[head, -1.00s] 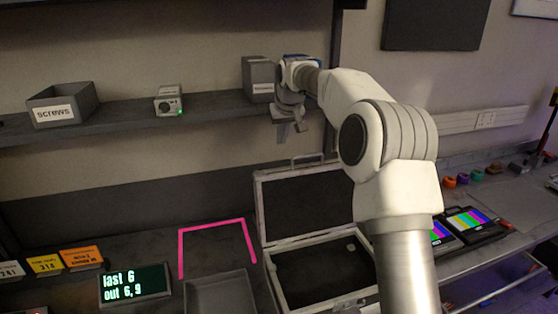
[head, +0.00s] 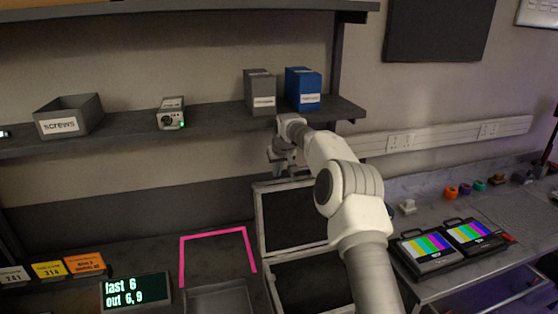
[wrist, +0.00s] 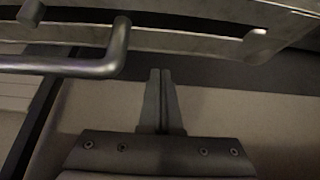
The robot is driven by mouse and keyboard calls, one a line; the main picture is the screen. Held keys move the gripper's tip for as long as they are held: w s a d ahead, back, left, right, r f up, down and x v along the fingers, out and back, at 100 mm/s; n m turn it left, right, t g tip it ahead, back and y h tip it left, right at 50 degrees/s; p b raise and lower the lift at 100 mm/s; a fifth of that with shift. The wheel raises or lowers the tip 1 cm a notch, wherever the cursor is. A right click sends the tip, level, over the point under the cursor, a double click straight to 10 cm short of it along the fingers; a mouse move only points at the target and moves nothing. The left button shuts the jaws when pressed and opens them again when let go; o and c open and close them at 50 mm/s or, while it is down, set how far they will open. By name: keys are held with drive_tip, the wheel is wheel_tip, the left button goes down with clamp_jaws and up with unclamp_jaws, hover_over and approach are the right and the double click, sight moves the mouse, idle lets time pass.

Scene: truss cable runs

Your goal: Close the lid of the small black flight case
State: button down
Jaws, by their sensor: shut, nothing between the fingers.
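The small black flight case stands open on the bench, its dark base (head: 318,280) partly hidden by my arm. Its lid (head: 290,218) is raised, with a dark inside and a pale metal rim. My gripper (head: 279,170) is at the lid's top edge, in front of the back wall; its fingertips are hard to make out there. In the wrist view, my fingers (wrist: 161,74) are together and empty. A grey bar handle (wrist: 95,67) and the lid's metal edge (wrist: 190,38) lie just beyond and beside the fingertips. I cannot tell whether they touch.
A shelf above holds a screws bin (head: 68,118), a small grey device (head: 171,114), a grey box (head: 260,92) and a blue box (head: 303,89). A pink outline (head: 217,236) and a display (head: 136,291) are left of the case. Two colour-bar monitors (head: 425,247) are at right.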

drive_tip(key=s, duration=0.2)
drive_tip(key=s+r, duration=0.1)
drive_tip(key=s, duration=0.1)
drive_tip(key=shift+d, duration=0.4)
idle(0.4)
